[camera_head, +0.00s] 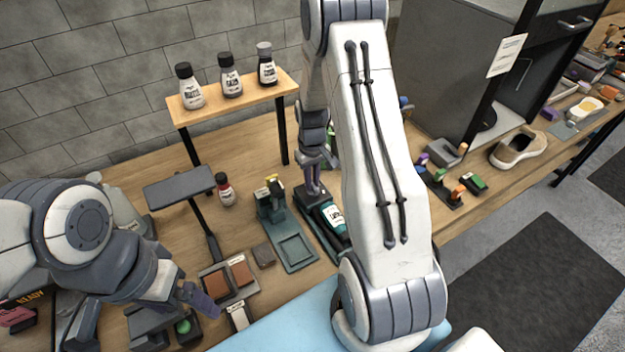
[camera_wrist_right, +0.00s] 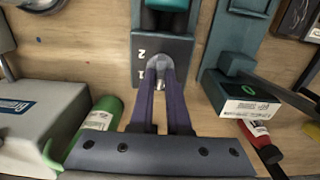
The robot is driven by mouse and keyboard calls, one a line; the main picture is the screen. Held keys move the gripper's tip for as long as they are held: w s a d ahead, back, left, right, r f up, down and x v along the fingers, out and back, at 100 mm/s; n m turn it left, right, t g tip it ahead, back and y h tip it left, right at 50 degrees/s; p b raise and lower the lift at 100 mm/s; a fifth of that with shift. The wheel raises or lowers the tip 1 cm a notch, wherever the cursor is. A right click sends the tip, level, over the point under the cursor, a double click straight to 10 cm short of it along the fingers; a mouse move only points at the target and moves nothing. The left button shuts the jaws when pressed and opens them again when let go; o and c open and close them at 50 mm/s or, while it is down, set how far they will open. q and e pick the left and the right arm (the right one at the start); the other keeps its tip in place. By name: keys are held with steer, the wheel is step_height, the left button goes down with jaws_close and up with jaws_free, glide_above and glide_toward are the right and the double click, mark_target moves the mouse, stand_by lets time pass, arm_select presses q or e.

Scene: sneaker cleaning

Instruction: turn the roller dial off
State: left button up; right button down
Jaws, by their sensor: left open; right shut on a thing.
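The roller unit (camera_head: 308,196) is a dark base on the table with a teal bottle (camera_head: 331,217) lying in it. In the right wrist view its grey end block (camera_wrist_right: 178,47) carries the marks 2 and 1 beside a grey rounded dial (camera_wrist_right: 158,66). My right gripper (camera_wrist_right: 161,82) has its purple fingers closed on the dial; in the head view the right gripper (camera_head: 314,184) is over the unit's far end. The fingers hide part of the dial and lower marks. My left gripper (camera_head: 197,297) is open and empty at the front left, away from the unit.
A green stand (camera_head: 300,252) is left of the roller unit. A wooden shelf (camera_head: 235,100) with several bottles stands behind. In the right wrist view a green bottle (camera_wrist_right: 100,118) and a grey box (camera_wrist_right: 30,118) lie left of the fingers. A sneaker (camera_head: 519,147) is far right.

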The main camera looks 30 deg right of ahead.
mark_target(313, 183)
stand_by(0.4)
steer(key=c, duration=0.9)
jaws_free()
step_height(313, 183, up, 10)
steer(key=shift+r+b, duration=0.25)
steer(key=shift+b, duration=0.6)
